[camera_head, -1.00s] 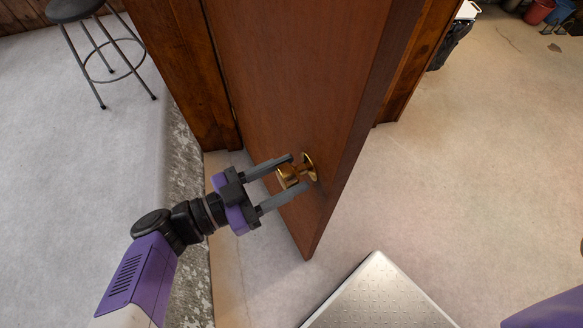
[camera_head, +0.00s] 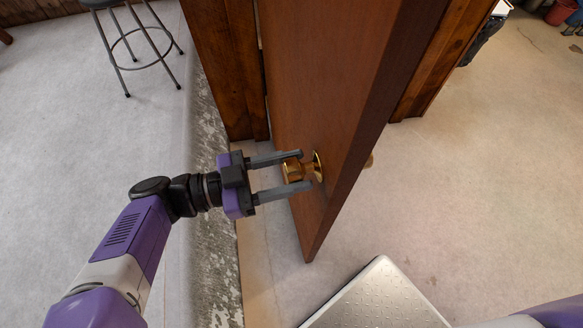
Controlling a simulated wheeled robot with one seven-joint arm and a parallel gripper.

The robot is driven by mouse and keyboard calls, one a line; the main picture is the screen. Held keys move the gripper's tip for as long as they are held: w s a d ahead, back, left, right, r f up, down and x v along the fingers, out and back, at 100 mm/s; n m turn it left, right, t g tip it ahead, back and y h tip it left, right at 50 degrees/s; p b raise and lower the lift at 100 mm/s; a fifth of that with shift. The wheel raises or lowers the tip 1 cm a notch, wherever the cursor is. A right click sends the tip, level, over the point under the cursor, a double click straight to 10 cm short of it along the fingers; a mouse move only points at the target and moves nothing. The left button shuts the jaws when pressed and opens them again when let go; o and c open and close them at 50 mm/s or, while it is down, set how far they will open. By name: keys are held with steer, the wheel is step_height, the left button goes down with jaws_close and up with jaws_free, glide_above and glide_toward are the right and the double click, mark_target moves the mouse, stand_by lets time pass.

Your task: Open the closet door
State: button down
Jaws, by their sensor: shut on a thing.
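The closet door (camera_head: 330,90) is a reddish-brown wooden panel standing ajar, swung away from its dark wood frame (camera_head: 222,70). A round brass knob (camera_head: 293,168) with a brass base plate sits low on the door face in this view. My gripper (camera_head: 306,171) reaches in from the left. Its two grey fingers lie on either side of the near knob and are shut on it.
A grey stool (camera_head: 135,40) stands at the upper left on pale carpet. A worn strip of floor (camera_head: 215,230) runs along the doorway. A silver textured plate (camera_head: 375,300) is at the bottom centre. Open carpet (camera_head: 480,190) lies to the right of the door.

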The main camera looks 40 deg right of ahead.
steer(key=c, duration=0.7)
jaws_free()
steer(key=b+v, duration=0.2)
steer(key=v, duration=0.5)
steer(key=shift+a, duration=0.35)
steer(key=shift+w, duration=0.1)
